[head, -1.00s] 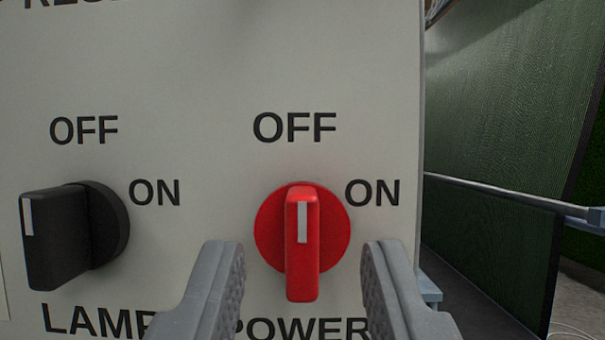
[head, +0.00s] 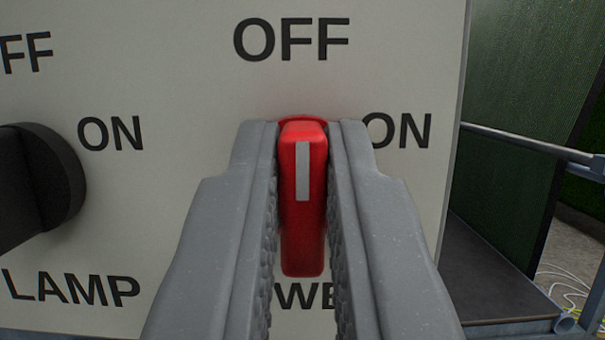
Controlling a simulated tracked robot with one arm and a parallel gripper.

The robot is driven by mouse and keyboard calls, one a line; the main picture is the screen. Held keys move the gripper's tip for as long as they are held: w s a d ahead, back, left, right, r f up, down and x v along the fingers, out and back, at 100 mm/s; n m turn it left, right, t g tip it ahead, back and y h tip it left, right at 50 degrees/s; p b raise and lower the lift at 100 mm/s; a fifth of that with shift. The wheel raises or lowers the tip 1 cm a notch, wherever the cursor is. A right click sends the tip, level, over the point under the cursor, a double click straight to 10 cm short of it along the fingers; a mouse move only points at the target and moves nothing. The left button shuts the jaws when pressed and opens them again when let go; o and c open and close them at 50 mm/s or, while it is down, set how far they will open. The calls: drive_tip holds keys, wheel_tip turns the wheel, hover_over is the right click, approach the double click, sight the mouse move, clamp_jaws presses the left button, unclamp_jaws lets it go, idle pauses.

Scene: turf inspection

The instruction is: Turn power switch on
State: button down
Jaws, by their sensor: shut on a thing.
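The red power switch (head: 303,240) stands out from a pale panel (head: 200,90), in the middle of the head view. Its handle is upright, and its white mark (head: 302,170) is at the top end, toward the OFF label (head: 291,40). The ON label (head: 397,131) is to the upper right. My gripper (head: 304,200) is shut on the handle, one grey finger on each side. The fingers hide most of the red round base and part of the POWER label below.
A black lamp switch (head: 40,180) is on the panel at the left, apart from my gripper. The panel's right edge is close by. Beyond it are a grey rail (head: 530,146), a dark green mesh screen (head: 520,70) and loose pale cables (head: 568,290) on the ground.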

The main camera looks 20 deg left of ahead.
drive_tip(key=m+h, duration=0.2)
drive_tip(key=m, duration=0.2)
drive_tip(key=m+h+b, duration=0.1)
drive_tip(key=m+h, duration=0.1)
drive_tip(key=m, duration=0.3)
drive_tip(key=shift+f+h, duration=0.1)
drive_tip(key=shift+h, duration=0.3)
drive_tip(key=m+h, duration=0.1)
drive_tip(key=m, duration=0.3)
drive_tip(key=m+g+h+b, duration=0.1)
drive_tip(key=m, duration=0.3)
drive_tip(key=shift+d+h, duration=0.1)
drive_tip(key=shift+h, duration=0.3)
drive_tip(key=m+g, duration=0.1)
drive_tip(key=m, duration=0.1)
drive_tip(key=m+g+p, duration=0.1)
drive_tip(key=m, duration=0.1)
drive_tip(key=shift+f+h, duration=0.15)
drive_tip(key=shift+h, duration=0.15)
drive_tip(key=shift+d+f+m, duration=0.1)
drive_tip(key=shift+m, duration=0.6)
drive_tip(key=shift+f+g, duration=0.1)
drive_tip(key=shift+g, duration=0.2)
drive_tip(key=c, duration=1.5)
unclamp_jaws()
drive_tip(key=shift+d, duration=0.1)
